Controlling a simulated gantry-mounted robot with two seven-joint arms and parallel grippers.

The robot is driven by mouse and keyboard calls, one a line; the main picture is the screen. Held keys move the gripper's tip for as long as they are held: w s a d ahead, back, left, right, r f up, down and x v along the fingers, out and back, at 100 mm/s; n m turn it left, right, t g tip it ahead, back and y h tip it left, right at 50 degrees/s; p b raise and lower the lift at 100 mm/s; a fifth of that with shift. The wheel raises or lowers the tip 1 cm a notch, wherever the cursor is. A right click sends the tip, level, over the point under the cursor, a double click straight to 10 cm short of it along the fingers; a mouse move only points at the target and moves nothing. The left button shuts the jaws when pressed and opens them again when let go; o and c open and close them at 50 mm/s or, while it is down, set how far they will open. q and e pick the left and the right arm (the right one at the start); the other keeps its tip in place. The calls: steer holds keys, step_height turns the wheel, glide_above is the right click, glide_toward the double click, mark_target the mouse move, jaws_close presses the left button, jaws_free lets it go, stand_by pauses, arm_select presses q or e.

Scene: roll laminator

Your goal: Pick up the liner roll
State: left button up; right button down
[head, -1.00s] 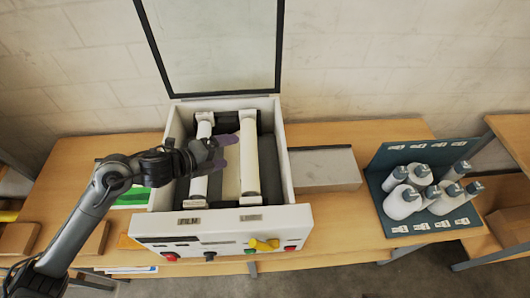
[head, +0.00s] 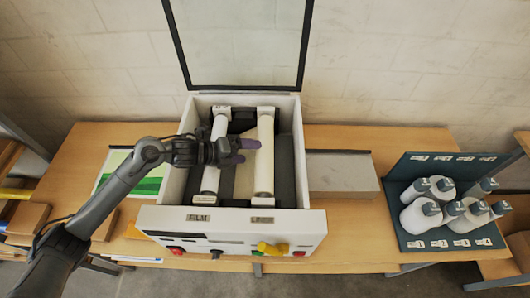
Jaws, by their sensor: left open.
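The white laminator box (head: 232,222) stands open on the table with two white rolls inside. The liner roll (head: 265,168) is the right one, behind the label that seems to read LINER. The film roll (head: 217,140) is the left one, behind the FILM label, with my left gripper and wrist crossing over it. My left gripper (head: 250,150) is open and empty, with purple fingers pointing right. Its far fingertip overlaps the left edge of the liner roll in the head view; whether it touches cannot be told. My right gripper is not in view.
The raised glass lid (head: 240,45) stands behind the box. A yellow handle (head: 272,248) and buttons are on the front panel.

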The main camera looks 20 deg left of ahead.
mark_target(258, 151)
arm_select(q)
steer(key=shift+p+x, duration=0.45)
steer(key=shift+x, duration=2.55)
steer(key=shift+c, duration=0.4)
steer(key=c, duration=1.5)
steer(key=shift+r, duration=0.15)
steer(key=shift+c, duration=0.2)
